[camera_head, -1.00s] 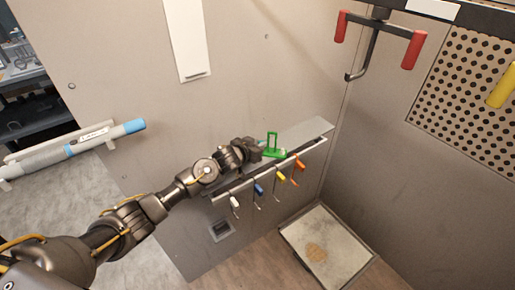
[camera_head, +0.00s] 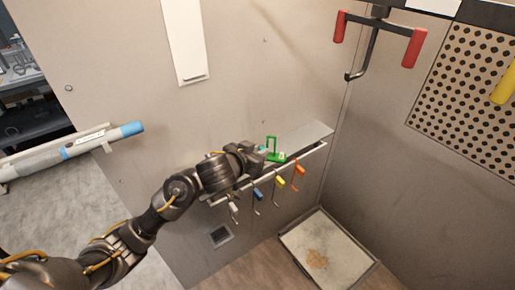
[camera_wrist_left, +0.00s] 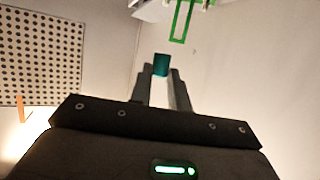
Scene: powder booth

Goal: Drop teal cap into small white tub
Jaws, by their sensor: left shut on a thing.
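The teal cap (camera_wrist_left: 160,65) sits between the fingertips of my left gripper (camera_wrist_left: 161,72) in the left wrist view. The gripper is shut on it. In the head view my left gripper (camera_head: 262,152) is over the wall shelf, close to the left of a green upright frame (camera_head: 272,148). Only a speck of teal shows there. A small white thing (camera_head: 282,155) is at the foot of the green frame; I cannot tell whether it is the small white tub. My right gripper is not in view.
The narrow grey shelf (camera_head: 305,137) has free room at its right end. A rail below carries hooks with white, blue, yellow and orange (camera_head: 299,169) grips. A red-handled hook (camera_head: 412,48) hangs at upper right. A pale tray (camera_head: 327,252) lies on the floor.

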